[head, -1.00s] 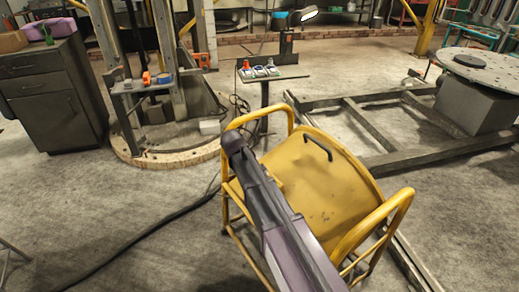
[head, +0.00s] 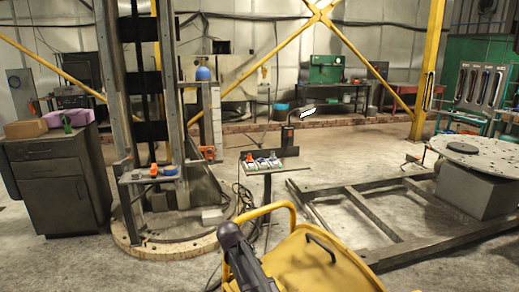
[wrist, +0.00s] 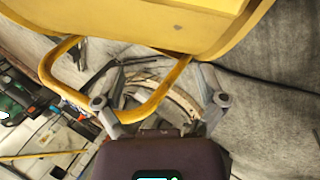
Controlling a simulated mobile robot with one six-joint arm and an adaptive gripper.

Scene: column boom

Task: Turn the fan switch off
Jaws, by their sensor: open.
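No switch can be made out for certain. A small stand (head: 292,167) in the middle of the head view bears a red-topped part and several small pale and dark parts, too small to identify as a fan switch. No fan is clearly seen. My gripper (wrist: 160,88) shows in the wrist view with its two fingers spread wide and nothing between them. Beyond the fingers are a yellow tube frame and the floor. In the head view my arm reaches up from the bottom edge, short of the stand; the gripper itself cannot be made out there.
A yellow seat-like thing with tube rails (head: 325,262) stands close in front; its yellow panel (wrist: 150,20) fills the top of the wrist view. A metal floor frame (head: 375,215) lies right. A dark cabinet (head: 62,185) and a column on a round base (head: 170,247) stand left.

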